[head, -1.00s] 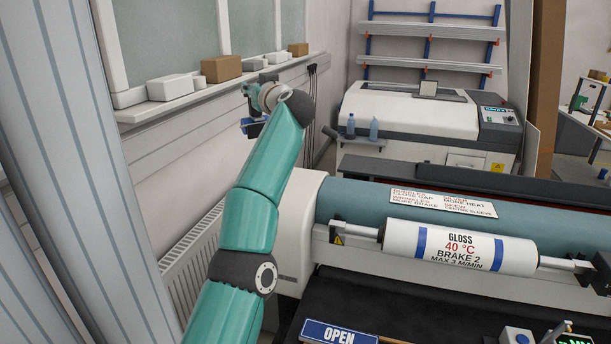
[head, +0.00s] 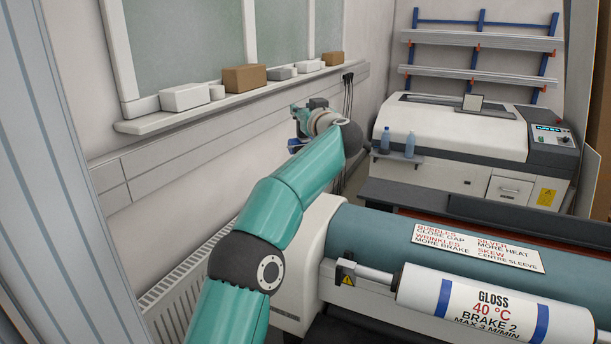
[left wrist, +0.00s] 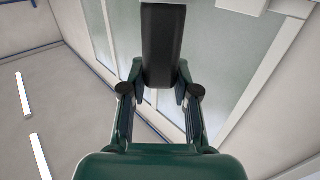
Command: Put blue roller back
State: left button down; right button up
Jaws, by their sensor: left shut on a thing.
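My left gripper (head: 303,128) is raised in front of the wall under the window, at the end of my teal arm. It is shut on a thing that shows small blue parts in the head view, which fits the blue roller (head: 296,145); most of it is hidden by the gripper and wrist. In the left wrist view, a black straight-sided part (left wrist: 163,45) stands between the fingers of the left gripper (left wrist: 162,92). The roller's full shape cannot be seen. My right gripper is not in view.
A laminating machine (head: 385,225) carries a white roll (head: 455,300) with blue bands, marked GLOSS. Boxes, one brown (head: 244,78), stand on the window sill (head: 145,125). A radiator (head: 185,275) lines the left wall.

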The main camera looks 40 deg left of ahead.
pick_arm(q)
jog(key=f+b, duration=0.1)
jog(key=f, duration=0.5)
jog(key=f+b, duration=0.2)
jog(key=f, duration=0.3)
jog(key=shift+s+a+f, duration=0.1)
jog(key=shift+s+f, duration=0.1)
jog(key=shift+f, duration=0.2)
jog(key=shift+s+f+b, duration=0.15)
jog(key=shift+f+b, duration=0.25)
jog(key=shift+f, duration=1.8)
jog(key=shift+f, duration=0.2)
jog(key=c, duration=0.9)
grip_release()
jog(key=shift+o, duration=0.2)
jog(key=shift+r, duration=0.15)
